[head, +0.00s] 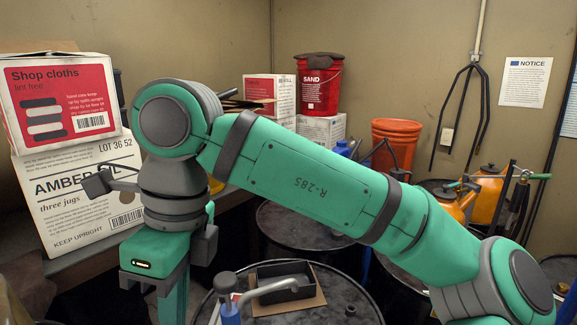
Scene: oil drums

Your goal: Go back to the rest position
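My arm reaches across the picture from the lower right to the upper left. Its end bends down at the left. My gripper (158,262) hangs there, in front of the shelf edge and left of the near drum. Its fingertips run out of the bottom of the picture, so I cannot see whether it is open, shut or holding something.
A near drum (345,308) bears a black tray (284,284) and a blue bottle (229,314). More drums (305,232) stand behind. Boxes (70,195) fill the left shelf close to my gripper. Orange cans (490,185) and a bucket (396,142) are at the right.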

